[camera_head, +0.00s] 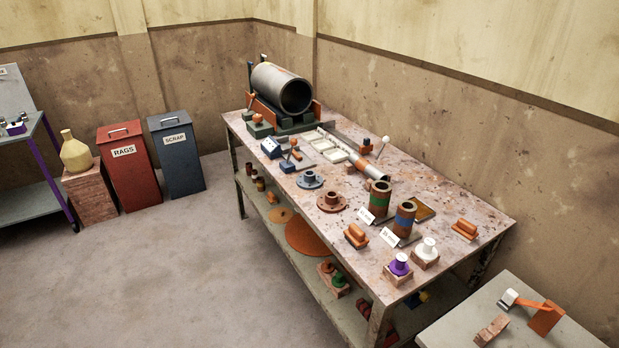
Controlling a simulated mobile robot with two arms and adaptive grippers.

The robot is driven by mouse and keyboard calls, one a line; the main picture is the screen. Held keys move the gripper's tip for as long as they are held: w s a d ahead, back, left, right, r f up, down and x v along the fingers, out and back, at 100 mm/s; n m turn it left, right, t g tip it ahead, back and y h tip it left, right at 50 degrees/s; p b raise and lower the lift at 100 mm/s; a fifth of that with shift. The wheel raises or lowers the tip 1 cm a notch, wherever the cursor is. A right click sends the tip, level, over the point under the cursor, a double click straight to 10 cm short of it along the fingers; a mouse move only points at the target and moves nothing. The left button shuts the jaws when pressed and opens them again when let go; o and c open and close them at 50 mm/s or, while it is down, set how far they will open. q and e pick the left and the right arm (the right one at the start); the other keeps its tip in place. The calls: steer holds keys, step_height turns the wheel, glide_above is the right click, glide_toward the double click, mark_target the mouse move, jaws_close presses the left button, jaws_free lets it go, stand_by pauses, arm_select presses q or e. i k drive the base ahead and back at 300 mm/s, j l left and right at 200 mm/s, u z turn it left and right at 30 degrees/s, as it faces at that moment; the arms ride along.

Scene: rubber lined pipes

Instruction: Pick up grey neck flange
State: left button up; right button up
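A grey neck flange (310,181) lies flat on the workbench (455,205), hub up, near the bench's front edge and about midway along it. A similar rust-brown flange (332,203) sits just to its right and nearer. The two look close together but apart. Nothing covers the grey flange. Neither of my grippers shows in this view, so I cannot see their state.
A large grey pipe (281,90) rests in a cradle at the bench's far end. Banded cylinders (379,198) and purple (400,264) and white (428,248) spools stand to the right. Red (128,165) and blue (177,155) bins stand behind. Floor before the bench is clear.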

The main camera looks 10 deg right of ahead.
mark_target(308, 181)
steer(key=z, duration=0.15)
steer(key=i+j+z, duration=0.7)
steer(key=z, duration=0.15)
